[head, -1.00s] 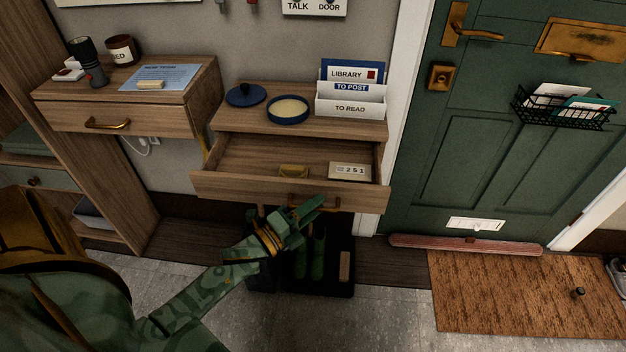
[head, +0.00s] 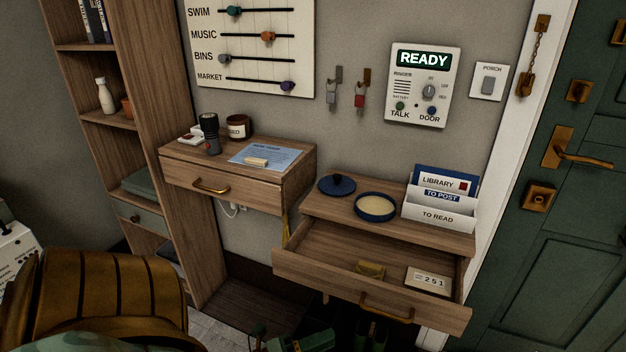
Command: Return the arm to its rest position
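My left gripper (head: 298,343) shows only in part at the bottom edge of the head view, green with a yellow band, below the open drawer (head: 300,268). Whether its fingers are open or shut is too cut off to tell. It is apart from the drawer's brass handle (head: 386,309). The drawer stands pulled out, with a small brass-coloured item (head: 370,270) and a card reading 251 (head: 428,281) inside. My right gripper is not in view.
The drawer's cabinet top (head: 330,209) carries a blue dish (head: 376,206), a dark blue lid (head: 337,185) and a letter rack (head: 438,213). A shut-drawer unit (head: 225,190) stands left of it. A green door (head: 565,230) is at right; tall shelves (head: 170,150) at left.

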